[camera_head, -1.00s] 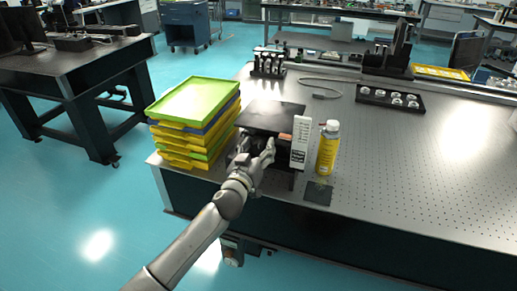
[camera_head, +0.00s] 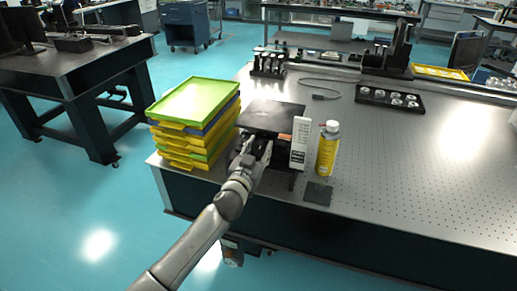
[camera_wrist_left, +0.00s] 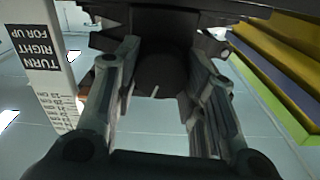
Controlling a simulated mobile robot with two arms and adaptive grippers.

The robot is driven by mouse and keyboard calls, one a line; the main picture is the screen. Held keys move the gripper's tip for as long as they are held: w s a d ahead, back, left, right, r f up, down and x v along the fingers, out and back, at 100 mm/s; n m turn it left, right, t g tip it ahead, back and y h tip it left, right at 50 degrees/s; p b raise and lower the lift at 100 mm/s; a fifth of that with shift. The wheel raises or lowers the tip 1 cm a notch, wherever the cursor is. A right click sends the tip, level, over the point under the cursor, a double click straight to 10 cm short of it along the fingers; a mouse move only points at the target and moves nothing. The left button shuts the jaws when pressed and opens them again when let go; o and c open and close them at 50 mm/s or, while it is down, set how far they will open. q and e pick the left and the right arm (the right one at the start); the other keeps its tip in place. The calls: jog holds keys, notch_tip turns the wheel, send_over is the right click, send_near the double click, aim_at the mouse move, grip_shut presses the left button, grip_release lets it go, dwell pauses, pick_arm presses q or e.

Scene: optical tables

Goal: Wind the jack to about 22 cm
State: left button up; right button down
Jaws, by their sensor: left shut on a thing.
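The jack (camera_head: 272,117) stands at the near left of the optical table, its flat black top plate level. A white upright scale (camera_head: 300,143) stands at its right side. My left gripper (camera_head: 254,153) is at the front of the jack, below the top plate. In the left wrist view its two fingers (camera_wrist_left: 160,88) are on either side of a dark round knob (camera_wrist_left: 160,65), shut on it. The right gripper is not in view.
A stack of yellow, green and blue trays (camera_head: 196,103) stands close left of the jack. A yellow bottle (camera_head: 327,150) stands just right of the scale, with a small dark pad (camera_head: 318,194) in front. The table's right part is mostly clear.

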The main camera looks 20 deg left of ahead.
pick_arm(q)
jog(key=m, duration=0.6)
jog(key=shift+d+m+p, duration=0.1)
jog(key=shift+m+p, duration=0.2)
jog(key=shift+p, duration=0.1)
jog(key=m, duration=0.3)
jog(key=shift+f+m, duration=0.15)
jog(key=shift+m, duration=0.15)
jog(key=m+p, duration=0.1)
jog(key=m, duration=0.2)
jog(key=shift+m, duration=0.3)
jog(key=m+p, duration=0.1)
jog(key=m, duration=0.5)
jog(key=shift+f, duration=0.1)
jog(key=m+p, duration=0.1)
jog(key=m, duration=0.5)
jog(key=shift+f+p, duration=0.15)
jog(key=shift+p, duration=0.25)
jog(key=shift+m, duration=0.3)
jog(key=o, duration=1)
